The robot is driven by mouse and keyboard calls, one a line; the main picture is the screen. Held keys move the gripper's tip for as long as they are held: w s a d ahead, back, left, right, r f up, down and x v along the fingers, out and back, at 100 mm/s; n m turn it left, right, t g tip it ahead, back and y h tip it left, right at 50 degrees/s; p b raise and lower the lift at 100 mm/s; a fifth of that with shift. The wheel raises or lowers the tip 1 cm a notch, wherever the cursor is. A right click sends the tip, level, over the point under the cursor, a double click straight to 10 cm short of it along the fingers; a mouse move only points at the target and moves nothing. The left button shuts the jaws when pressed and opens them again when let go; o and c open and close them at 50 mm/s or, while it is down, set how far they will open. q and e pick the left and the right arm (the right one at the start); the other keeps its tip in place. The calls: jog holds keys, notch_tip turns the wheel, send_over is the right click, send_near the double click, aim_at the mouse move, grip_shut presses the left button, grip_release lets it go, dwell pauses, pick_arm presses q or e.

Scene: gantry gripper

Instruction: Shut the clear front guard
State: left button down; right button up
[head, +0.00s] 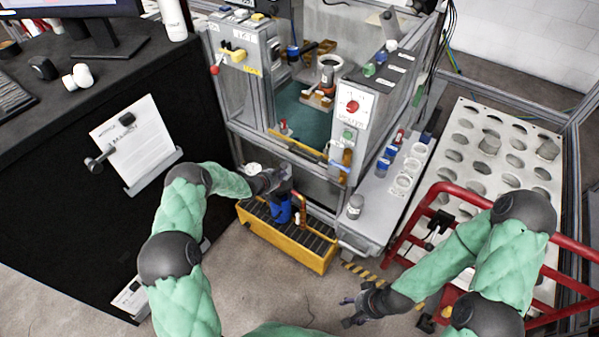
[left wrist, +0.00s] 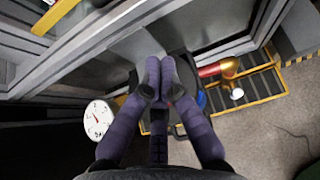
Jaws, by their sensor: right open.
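The machine's front opening (head: 300,112) shows its teal floor, with an orange-yellow strip (head: 297,150) along the lower edge. I cannot clearly make out the clear front guard itself; a see-through pane over the opening is hard to tell. My left gripper (head: 287,178) is below the opening, in front of the lower frame and above the yellow crate. In the left wrist view its fingertips (left wrist: 158,78) are together, with nothing visible between them, close to a pale grey surface (left wrist: 135,45). My right gripper (head: 362,305) is open and empty, low over the floor.
The yellow crate (head: 256,228) stands on the floor below my left gripper, holding a blue item and an orange-red item. A red rail (head: 408,232) stands beside my right arm. A control box with a red button (head: 353,106) flanks the opening. A black desk (head: 60,140) is at left.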

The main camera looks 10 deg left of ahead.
aim_at(298, 159)
pick_arm(q)
jog(key=shift+w+a, duration=0.1)
jog(key=shift+w, duration=0.15)
jog(key=shift+w+f, duration=0.15)
jog(key=shift+w, duration=0.1)
jog(key=b+x, duration=0.5)
jog(key=x, duration=0.5)
jog(key=shift+w+r, duration=0.15)
jog(key=shift+r, duration=2.1)
jog(key=shift+r, duration=0.1)
